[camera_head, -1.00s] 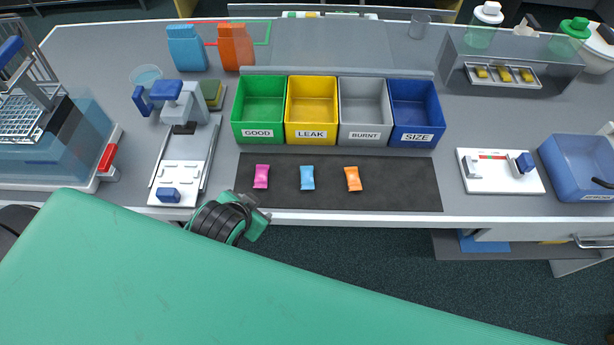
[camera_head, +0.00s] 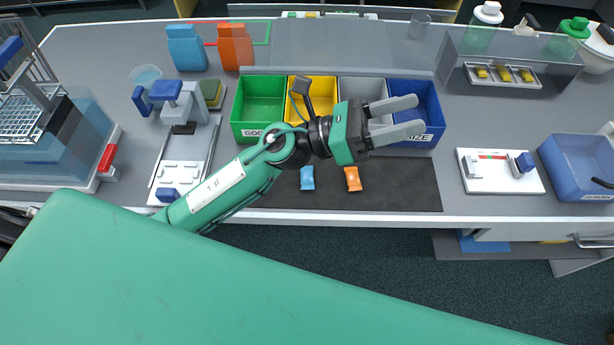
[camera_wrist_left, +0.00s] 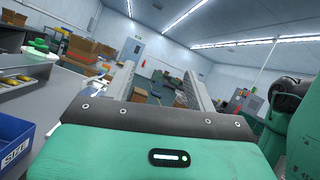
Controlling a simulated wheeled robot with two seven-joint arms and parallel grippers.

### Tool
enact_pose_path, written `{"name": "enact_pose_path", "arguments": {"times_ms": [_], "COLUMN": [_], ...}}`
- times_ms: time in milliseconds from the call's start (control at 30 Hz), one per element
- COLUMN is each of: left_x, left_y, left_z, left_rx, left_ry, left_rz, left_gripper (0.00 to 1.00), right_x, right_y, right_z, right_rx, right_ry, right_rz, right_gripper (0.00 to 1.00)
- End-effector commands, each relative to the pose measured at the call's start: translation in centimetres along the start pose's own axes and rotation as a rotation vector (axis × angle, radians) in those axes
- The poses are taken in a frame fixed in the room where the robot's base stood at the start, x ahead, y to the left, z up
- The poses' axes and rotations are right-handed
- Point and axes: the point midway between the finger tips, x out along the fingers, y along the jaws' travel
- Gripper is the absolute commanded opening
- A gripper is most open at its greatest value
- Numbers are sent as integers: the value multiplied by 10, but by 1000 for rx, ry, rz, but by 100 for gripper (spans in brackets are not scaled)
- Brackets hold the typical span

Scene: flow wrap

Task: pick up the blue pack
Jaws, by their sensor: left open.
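The blue pack (camera_head: 307,178) lies on the dark mat (camera_head: 410,190) in front of the bins. My left gripper (camera_head: 416,116) is open and empty, above the grey and blue bins and to the right of the blue pack, its fingers pointing right. In the left wrist view its two fingers (camera_wrist_left: 160,88) stand apart with nothing between them. An orange pack (camera_head: 352,179) lies on the mat to the right of the blue one. The pink pack is hidden behind my left arm. My right gripper is not in view.
Green (camera_head: 262,97), yellow (camera_head: 301,84), grey (camera_head: 362,88) and blue (camera_head: 434,110) bins stand behind the mat, partly covered by my arm. A white device (camera_head: 490,182) sits right of the mat. A sealer-like machine (camera_head: 183,150) stands on the left.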

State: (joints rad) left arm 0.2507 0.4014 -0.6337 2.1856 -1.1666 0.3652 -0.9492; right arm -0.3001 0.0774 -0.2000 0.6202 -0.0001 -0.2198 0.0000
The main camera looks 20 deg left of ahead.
Motion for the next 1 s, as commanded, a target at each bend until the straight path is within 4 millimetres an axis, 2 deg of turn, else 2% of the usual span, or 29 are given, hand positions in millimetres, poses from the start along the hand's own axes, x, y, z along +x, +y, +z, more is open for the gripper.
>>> {"name": "enact_pose_path", "arguments": {"times_ms": [100,200,300,433,567,700,867,1000], "left_x": [4,-9,-36,-85,-138,-182,-208,-218], "left_y": [-16,-16,-1,36,80,115,134,140], "left_z": [-41,-78,-109,-131,-126,-103,-82,-87], "left_rx": [299,529,737,954,1082,1122,1112,1100], "left_ry": [254,476,707,1029,1341,1607,1771,1808], "left_rz": [-208,-384,-560,-789,-992,-1147,-1237,-1259], "left_gripper": [56,56,56,56,56,56,56,56], "right_x": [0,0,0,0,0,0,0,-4], "right_y": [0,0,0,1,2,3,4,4], "right_z": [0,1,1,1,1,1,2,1], "right_rx": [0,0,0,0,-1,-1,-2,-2], "right_ry": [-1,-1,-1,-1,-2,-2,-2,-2], "right_rz": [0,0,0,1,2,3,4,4], "right_gripper": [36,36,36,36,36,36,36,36]}}
